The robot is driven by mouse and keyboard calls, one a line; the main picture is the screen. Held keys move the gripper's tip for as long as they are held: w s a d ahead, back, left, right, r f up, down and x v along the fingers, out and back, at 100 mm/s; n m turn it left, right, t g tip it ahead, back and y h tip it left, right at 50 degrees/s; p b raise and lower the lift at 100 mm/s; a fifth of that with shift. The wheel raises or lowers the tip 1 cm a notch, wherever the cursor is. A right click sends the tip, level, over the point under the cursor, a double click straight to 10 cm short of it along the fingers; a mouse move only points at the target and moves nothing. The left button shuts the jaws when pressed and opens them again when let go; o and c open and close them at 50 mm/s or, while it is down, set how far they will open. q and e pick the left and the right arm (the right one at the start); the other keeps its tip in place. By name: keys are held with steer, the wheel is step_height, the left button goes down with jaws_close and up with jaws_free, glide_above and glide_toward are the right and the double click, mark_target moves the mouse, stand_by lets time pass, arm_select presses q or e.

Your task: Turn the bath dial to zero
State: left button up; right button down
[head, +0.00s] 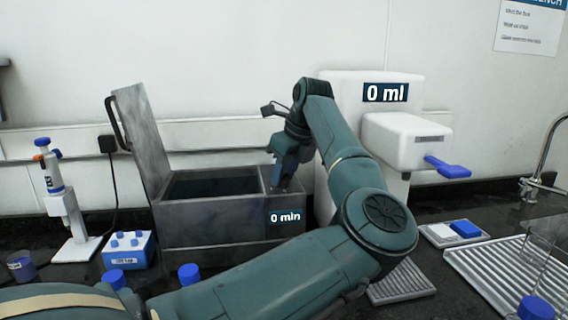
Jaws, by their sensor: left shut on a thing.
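The bath (200,222) is a grey metal box with its lid (143,142) standing open at the left and dark liquid in its basin. My left gripper (284,183) points down onto the bath's top right, above the display, and is shut on the bath dial there. The dial is mostly hidden by the fingers, so its pointer cannot be read. My right gripper is not in view.
A white dispenser (405,145) with a "0 ml" display and blue lever stands behind my arm. A pipette stand (68,215) and a blue tube rack (128,250) are left of the bath. Blue-capped bottles stand in front. A drying rack (500,275) is at the right.

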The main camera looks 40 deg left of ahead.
arm_select(q)
steer(key=n+p, duration=0.1)
steer(key=n+g+p, duration=0.1)
steer(key=n, duration=0.1)
steer(key=shift+w+r, duration=0.1)
steer(key=shift+r, duration=0.25)
steer(key=shift+n+p, duration=0.35)
steer(key=shift+n, duration=0.05)
steer(key=shift+w+a+n+g+p, duration=0.1)
steer(key=shift+n+g+p, duration=0.55)
steer(key=shift+n, duration=0.25)
steer(key=n+h+p, duration=0.1)
steer(key=n, duration=0.1)
steer(key=shift+f+n+g+p, duration=0.1)
steer(key=shift+n+g+p, duration=0.2)
steer(key=shift+g, duration=0.05)
steer(key=shift+n+g+p, duration=0.3)
steer(key=shift+n+p, duration=0.2)
steer(key=shift+n, duration=0.3)
steer(key=shift+f+n+h, duration=0.1)
steer(key=shift+n+h, duration=0.2)
steer(key=shift+n, duration=0.1)
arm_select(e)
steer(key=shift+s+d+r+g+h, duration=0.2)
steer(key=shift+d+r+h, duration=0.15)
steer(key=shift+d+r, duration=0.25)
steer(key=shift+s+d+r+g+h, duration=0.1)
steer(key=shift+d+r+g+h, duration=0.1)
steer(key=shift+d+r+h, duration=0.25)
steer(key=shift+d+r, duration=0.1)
